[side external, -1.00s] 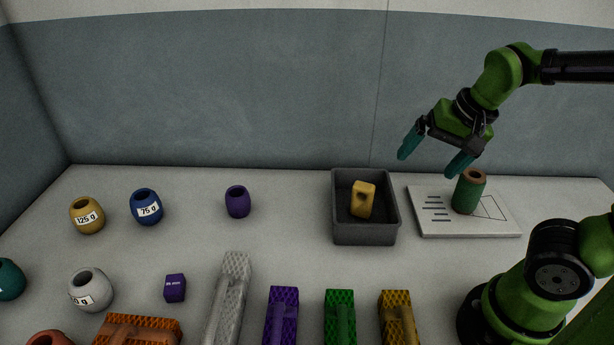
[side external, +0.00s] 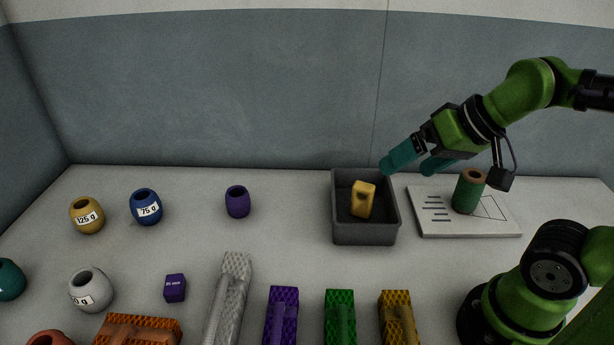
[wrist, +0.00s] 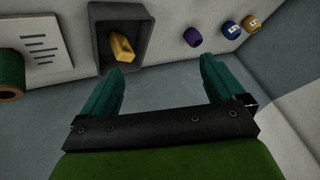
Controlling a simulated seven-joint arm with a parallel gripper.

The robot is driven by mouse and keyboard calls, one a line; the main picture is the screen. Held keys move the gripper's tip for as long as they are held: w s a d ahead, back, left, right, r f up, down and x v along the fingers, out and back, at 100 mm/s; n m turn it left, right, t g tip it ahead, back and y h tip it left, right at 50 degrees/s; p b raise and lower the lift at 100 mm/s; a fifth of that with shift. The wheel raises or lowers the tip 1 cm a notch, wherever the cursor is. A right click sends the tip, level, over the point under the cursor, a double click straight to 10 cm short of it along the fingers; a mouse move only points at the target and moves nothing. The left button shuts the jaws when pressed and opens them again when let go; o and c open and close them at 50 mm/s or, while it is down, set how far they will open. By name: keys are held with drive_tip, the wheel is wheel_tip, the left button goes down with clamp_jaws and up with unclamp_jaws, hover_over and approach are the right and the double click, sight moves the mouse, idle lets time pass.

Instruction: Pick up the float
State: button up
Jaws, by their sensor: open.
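A yellow block with a hole (side external: 363,199), possibly the float, stands in a dark grey bin (side external: 393,229). It also shows in the wrist view (wrist: 122,47), inside the bin (wrist: 145,47). Several barrel-shaped pieces could also be floats: a yellow one marked 125 g (side external: 87,214), a blue one marked 75 g (side external: 146,207) and a purple one (side external: 238,201). My gripper (side external: 407,168) is open and empty, raised above and behind the bin's right side. Its teal fingers are spread wide in the wrist view (wrist: 163,68), with nothing between them.
A green spool (side external: 468,193) stands on a white printed board (side external: 427,226) right of the bin. Purple, green and yellow netting strips (side external: 340,318) lie at the front, beside a grey one (side external: 228,295). The table between purple barrel and bin is clear.

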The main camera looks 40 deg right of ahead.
drive_tip(key=shift+c, duration=0.3)
drive_tip(key=n+g, duration=0.3)
drive_tip(key=n, duration=0.7)
approach(244, 191)
drive_tip(key=x, duration=0.7)
drive_tip(key=shift+w+a+f, duration=0.2)
drive_tip(key=shift+w+a, duration=0.05)
drive_tip(key=shift+w, duration=0.25)
drive_tip(key=shift+s+a+x, duration=0.15)
drive_tip(key=shift+s+x, duration=0.05)
drive_tip(key=shift+x, duration=1.15)
drive_tip(key=shift+s+a+x, duration=0.15)
drive_tip(key=shift+x, duration=1.15)
drive_tip(key=shift+c, duration=0.3)
